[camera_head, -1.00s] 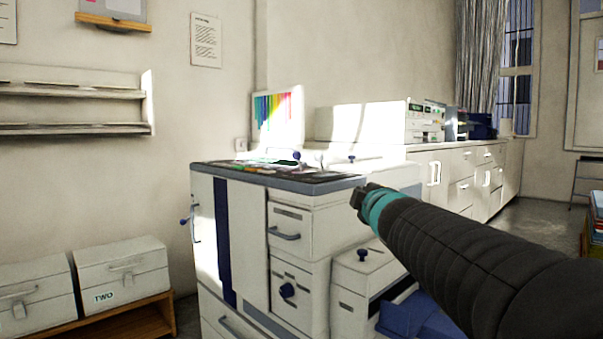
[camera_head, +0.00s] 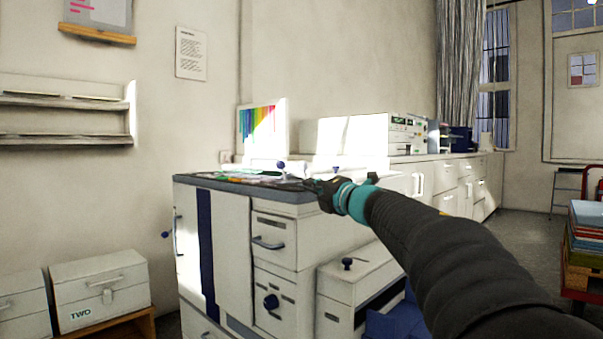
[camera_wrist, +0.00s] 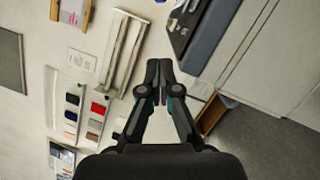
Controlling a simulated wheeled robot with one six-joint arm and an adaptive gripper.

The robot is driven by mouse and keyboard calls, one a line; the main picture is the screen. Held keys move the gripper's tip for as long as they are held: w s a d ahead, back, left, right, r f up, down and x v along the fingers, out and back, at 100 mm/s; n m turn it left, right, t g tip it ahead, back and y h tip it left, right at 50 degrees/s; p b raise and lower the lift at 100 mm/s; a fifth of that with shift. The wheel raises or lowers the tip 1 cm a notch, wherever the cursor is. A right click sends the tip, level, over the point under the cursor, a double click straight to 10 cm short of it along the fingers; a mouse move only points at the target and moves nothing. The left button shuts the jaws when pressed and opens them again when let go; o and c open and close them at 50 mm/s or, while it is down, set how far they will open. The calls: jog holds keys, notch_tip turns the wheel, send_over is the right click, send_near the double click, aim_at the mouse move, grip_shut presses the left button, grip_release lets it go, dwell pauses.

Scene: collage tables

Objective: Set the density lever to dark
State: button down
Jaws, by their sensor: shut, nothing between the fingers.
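The white machine cabinet (camera_head: 230,255) with a grey-edged top stands left of centre in the head view. Small dark blue knobs show on it: one above the top (camera_head: 281,165), one at its left side (camera_head: 165,235) and one on the front (camera_head: 271,301). I cannot tell which of these, if any, is the density lever, and no dark marking is readable. My gripper (camera_head: 310,186) is by the top's right edge in the picture; contact cannot be told. In the wrist view my gripper (camera_wrist: 159,68) is shut and empty, with the dark top's corner (camera_wrist: 180,30) to its upper right.
A lower white unit (camera_head: 335,290) with a blue tray stands right of the cabinet. A white counter with equipment (camera_head: 395,130) runs along the back wall. Lidded boxes (camera_head: 98,290) sit at lower left. Stacked coloured items (camera_head: 585,230) stand at the right edge. Floor between is clear.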

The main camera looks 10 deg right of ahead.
aim_at(301, 189)
jog(key=p+x, duration=0.1)
jog(key=x, duration=0.8)
jog(key=shift+w+d+r+p, duration=0.35)
jog(key=shift+w+d, duration=0.1)
jog(key=shift+d, duration=0.1)
jog(key=shift+w+d+r+p, duration=0.2)
jog(key=shift+w+d+r, duration=0.15)
jog(key=shift+w+d, duration=0.15)
jog(key=shift+w+d+r, duration=0.15)
jog(key=shift+w+d, duration=0.05)
jog(key=shift+d, duration=0.15)
jog(key=shift+r+p, duration=0.1)
jog(key=shift+p, duration=0.2)
